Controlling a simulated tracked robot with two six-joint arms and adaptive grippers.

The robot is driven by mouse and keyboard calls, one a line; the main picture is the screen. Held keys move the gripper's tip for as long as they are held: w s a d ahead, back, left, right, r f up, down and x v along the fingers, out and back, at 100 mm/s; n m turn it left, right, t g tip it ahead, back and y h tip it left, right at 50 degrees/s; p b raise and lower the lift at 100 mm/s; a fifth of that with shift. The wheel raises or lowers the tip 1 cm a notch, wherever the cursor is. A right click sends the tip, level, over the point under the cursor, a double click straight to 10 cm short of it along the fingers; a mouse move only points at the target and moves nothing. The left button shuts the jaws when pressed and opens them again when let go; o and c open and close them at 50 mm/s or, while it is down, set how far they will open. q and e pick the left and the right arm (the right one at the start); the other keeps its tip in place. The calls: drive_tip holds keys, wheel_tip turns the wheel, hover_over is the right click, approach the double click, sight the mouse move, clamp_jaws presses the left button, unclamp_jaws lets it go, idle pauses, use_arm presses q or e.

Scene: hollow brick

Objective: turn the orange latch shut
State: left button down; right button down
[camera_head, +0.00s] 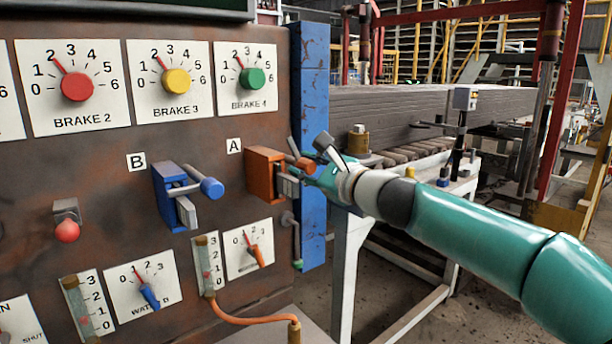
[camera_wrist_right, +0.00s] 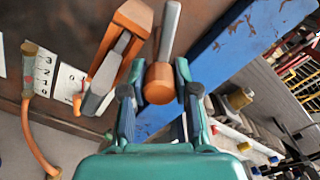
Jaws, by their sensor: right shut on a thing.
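The orange latch (camera_head: 264,174) is mounted on the rusty panel under the letter A. In the right wrist view its orange block (camera_wrist_right: 127,30) has a grey tongue (camera_wrist_right: 100,90) sticking out. Beside it a grey lever (camera_wrist_right: 169,32) ends in a round orange knob (camera_wrist_right: 158,84). My right gripper (camera_head: 307,172) reaches in from the right and is shut on the orange knob, with a finger on each side of it in the right wrist view. The gripper partly hides the lever in the head view. My left gripper is in neither view.
A blue latch (camera_head: 170,196) marked B sits left of the orange one. A blue post (camera_head: 314,120) stands at the panel's right edge, close behind my gripper. Below are a small dial (camera_head: 249,249), a gauge tube (camera_head: 208,265) and an orange hose (camera_head: 250,320).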

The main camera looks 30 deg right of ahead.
drive_tip(key=n+b, duration=0.1)
drive_tip(key=n, duration=0.1)
drive_tip(key=n+b, duration=0.1)
drive_tip(key=n, duration=0.3)
drive_tip(key=shift+a+f+n+b, duration=0.15)
drive_tip(key=shift+f+n+b, duration=0.15)
drive_tip(key=shift+f+b, duration=0.1)
drive_tip(key=n+b, duration=0.2)
drive_tip(key=n, duration=0.4)
drive_tip(key=shift+w+b, duration=0.1)
drive_tip(key=shift+b, duration=0.2)
drive_tip(key=c, duration=1.3)
unclamp_jaws()
drive_tip(key=shift+o, duration=0.8)
drive_tip(key=shift+r, duration=0.15)
drive_tip(key=shift+r, duration=0.1)
